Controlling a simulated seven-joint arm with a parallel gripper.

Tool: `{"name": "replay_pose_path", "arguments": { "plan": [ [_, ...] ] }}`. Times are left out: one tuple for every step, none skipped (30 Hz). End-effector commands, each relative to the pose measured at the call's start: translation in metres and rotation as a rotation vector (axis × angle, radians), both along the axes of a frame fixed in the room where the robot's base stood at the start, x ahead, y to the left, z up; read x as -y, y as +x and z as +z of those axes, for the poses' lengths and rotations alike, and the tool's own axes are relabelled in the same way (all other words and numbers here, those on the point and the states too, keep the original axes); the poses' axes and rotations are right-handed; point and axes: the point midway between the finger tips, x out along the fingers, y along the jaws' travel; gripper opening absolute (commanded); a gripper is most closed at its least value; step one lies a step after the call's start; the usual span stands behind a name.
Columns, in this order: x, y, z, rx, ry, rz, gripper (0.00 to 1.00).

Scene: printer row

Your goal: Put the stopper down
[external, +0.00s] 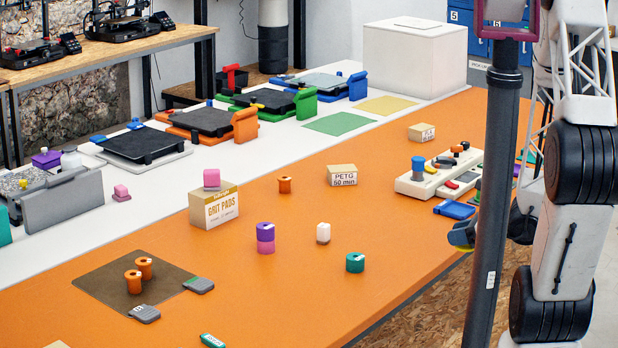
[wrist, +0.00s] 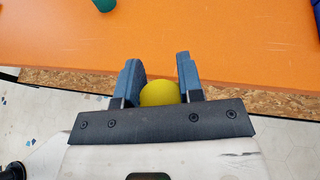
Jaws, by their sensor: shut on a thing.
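My gripper (wrist: 158,65) is shut on a round yellow thing, which I take to be the stopper (wrist: 159,93). It sits deep between the two blue-grey fingers, and its lower part is hidden behind the gripper's dark front plate. In the external view my gripper (external: 462,236) is at the right, by the front edge of the orange table (external: 400,255), partly hidden by the dark post. In the wrist view the fingers point toward the table and the held thing is by its chipboard edge.
A blue tray (external: 454,209) and a white organiser (external: 438,172) with small parts lie near my gripper. A teal spool (external: 355,262), a white-and-brown block (external: 323,233) and a purple-and-pink stack (external: 265,238) stand further left. Orange surface between them is bare.

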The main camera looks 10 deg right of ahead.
Motion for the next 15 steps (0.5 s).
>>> {"name": "replay_pose_path", "arguments": {
  "plan": [
    [0.0, 0.0, 0.0, 0.0, 0.0, 0.0, 0.11],
    [0.0, 0.0, 0.0, 0.0, 0.0, 0.0, 0.11],
    [0.0, 0.0, 0.0, 0.0, 0.0, 0.0, 0.11],
    [0.0, 0.0, 0.0, 0.001, 0.0, 0.0, 0.11],
    [0.0, 0.0, 0.0, 0.001, 0.0, 0.0, 0.11],
    [0.0, 0.0, 0.0, 0.001, 0.0, 0.0, 0.11],
    [0.0, 0.0, 0.0, 0.001, 0.0, 0.0, 0.11],
    [0.0, 0.0, 0.0, 0.001, 0.0, 0.0, 0.11],
    [0.0, 0.001, 0.0, 0.001, 0.0, 0.0, 0.11],
    [0.0, 0.001, 0.0, 0.0, 0.0, 0.001, 0.11],
    [0.0, 0.002, 0.0, 0.0, 0.0, 0.001, 0.11],
    [-0.001, 0.004, 0.0, 0.0, 0.0, 0.001, 0.11],
    [-0.001, 0.006, 0.0, 0.0, 0.0, 0.001, 0.11],
    [-0.002, 0.008, 0.0, 0.001, -0.001, 0.002, 0.11],
    [-0.002, 0.011, -0.001, 0.001, -0.001, 0.003, 0.11]
  ]
}}
